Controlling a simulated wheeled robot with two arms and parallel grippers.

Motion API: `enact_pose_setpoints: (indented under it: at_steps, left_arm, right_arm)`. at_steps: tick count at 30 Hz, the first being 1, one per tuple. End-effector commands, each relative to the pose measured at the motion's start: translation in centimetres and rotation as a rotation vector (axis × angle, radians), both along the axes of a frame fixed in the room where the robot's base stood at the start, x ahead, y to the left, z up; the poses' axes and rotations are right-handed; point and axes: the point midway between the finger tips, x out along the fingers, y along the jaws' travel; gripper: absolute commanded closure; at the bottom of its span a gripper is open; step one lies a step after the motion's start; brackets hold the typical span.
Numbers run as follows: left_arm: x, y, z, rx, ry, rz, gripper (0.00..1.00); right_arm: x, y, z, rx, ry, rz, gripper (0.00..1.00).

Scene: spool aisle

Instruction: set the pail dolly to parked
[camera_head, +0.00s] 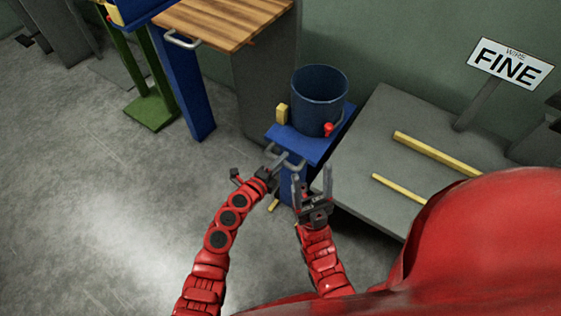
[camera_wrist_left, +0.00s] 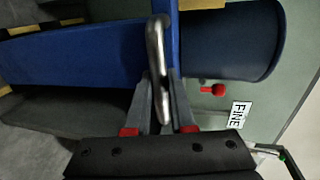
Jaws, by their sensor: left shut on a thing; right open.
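The blue pail dolly (camera_head: 312,147) stands beside the grey platform, with a dark blue pail (camera_head: 320,104) on its top. A grey metal handle (camera_head: 293,163) sticks out from its near side. My left gripper (camera_head: 275,169) is shut on this handle. The left wrist view shows the handle (camera_wrist_left: 156,45) between its fingers (camera_wrist_left: 160,97), with the pail (camera_wrist_left: 232,42) beyond. My right gripper (camera_head: 313,184) is open and empty, just right of the handle and in front of the dolly. The dolly's lower part is partly hidden by my arms.
A low grey platform (camera_head: 375,145) with yellow strips (camera_head: 437,154) and a "WIRE FINE" sign (camera_head: 510,64) lies to the right. A wood-topped cabinet (camera_head: 222,22) stands behind to the left. A red knob (camera_head: 328,129) shows by the pail. The floor (camera_head: 110,200) at left is clear.

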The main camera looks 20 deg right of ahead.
Motion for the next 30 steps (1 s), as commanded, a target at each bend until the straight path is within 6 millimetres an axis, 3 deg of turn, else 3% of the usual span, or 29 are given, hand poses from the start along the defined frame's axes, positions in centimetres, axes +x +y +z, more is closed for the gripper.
enact_pose_setpoints:
  at_steps: [8,18,30]
  left_arm:
    - [3.7,-4.8,-0.1,-0.003,-0.004,-0.002,1.00]
    - [7.8,-9.9,-0.1,-0.003,-0.006,0.002,1.00]
    - [8.5,-11.0,0.2,-0.002,-0.003,0.001,1.00]
  right_arm:
    - [0.0,0.0,-1.5,0.000,0.000,0.000,0.36]
    - [0.0,0.0,-4.7,0.000,0.000,0.000,0.36]
    - [0.0,0.0,-5.0,0.000,0.000,0.000,0.36]
